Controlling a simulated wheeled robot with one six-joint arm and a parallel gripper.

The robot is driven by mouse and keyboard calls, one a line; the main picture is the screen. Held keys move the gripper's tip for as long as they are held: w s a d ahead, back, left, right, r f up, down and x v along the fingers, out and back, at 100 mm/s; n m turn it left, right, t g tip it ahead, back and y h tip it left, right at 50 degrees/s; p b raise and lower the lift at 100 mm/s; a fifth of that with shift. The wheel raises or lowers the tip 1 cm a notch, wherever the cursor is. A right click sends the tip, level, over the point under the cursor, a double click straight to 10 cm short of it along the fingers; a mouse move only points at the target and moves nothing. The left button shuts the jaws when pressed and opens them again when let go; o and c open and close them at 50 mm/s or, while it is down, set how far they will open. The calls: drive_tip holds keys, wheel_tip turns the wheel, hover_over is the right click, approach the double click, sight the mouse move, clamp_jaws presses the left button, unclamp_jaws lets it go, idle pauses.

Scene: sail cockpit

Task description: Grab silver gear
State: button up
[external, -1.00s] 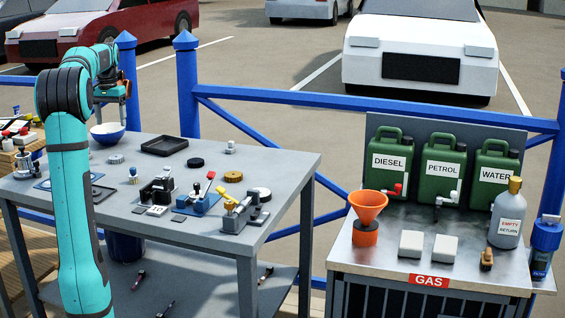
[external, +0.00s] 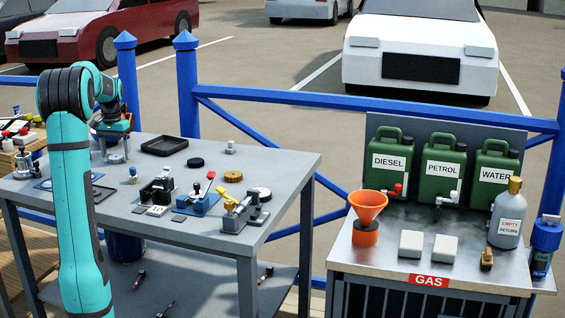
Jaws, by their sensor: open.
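A small silver gear (external: 116,159) lies on the grey table, toward its far left part. My gripper (external: 114,150) is open and sits low, right over or around the gear; its fingers are small here and I cannot tell whether they touch it.
A black tray (external: 164,146) lies to the right of the gripper. Small clamp-like fixtures (external: 196,203) stand along the table's front.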

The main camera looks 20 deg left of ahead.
drive_tip(key=shift+f, duration=0.4)
drive_tip(key=c, duration=1.2)
drive_tip(key=shift+r, duration=0.15)
